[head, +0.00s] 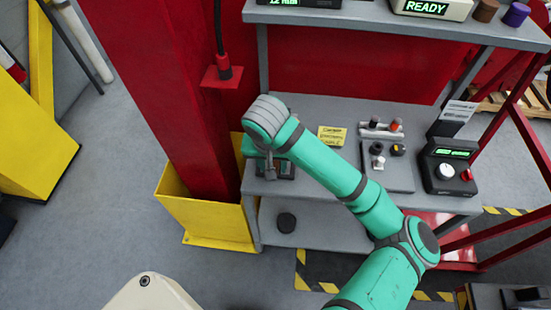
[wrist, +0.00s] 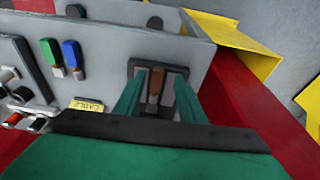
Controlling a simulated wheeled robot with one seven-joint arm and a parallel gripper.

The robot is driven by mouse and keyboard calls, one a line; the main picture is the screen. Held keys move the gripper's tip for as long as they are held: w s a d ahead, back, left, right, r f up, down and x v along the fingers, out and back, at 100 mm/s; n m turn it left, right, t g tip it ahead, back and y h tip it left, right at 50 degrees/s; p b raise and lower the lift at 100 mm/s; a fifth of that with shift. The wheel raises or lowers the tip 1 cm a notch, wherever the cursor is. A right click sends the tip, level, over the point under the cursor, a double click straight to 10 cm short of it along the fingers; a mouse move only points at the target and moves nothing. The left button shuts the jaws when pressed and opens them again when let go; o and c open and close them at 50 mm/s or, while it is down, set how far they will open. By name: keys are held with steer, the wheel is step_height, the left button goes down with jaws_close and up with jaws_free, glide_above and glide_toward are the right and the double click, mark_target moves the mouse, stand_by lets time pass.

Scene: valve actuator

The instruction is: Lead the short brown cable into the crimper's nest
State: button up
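My gripper (wrist: 160,75) shows in the wrist view as two green fingers, spread apart. The short brown cable (wrist: 155,84) stands between them, with a visible gap on each side. Behind and around it is a dark block with a recess (wrist: 137,65), which looks like the crimper's nest. Whether the cable's lower end sits inside the recess I cannot tell, as the gripper's body hides it. In the head view my gripper (head: 270,170) points down over a dark block (head: 288,168) at the left end of the bench. The cable cannot be made out there.
A blue cable (wrist: 72,55) and a green one (wrist: 51,53) stand on the bench by a yellow label (wrist: 87,104). A grey tray (head: 397,180) with small parts and a dark box with a green display (head: 449,165) are farther right. A red column (head: 180,90) rises close left.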

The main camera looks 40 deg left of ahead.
steer(key=w+v, duration=0.1)
steer(key=v, duration=0.7)
steer(key=shift+w+a+r+t+y, duration=0.25)
steer(key=shift+w+t+y, duration=0.15)
steer(key=shift+w, duration=0.2)
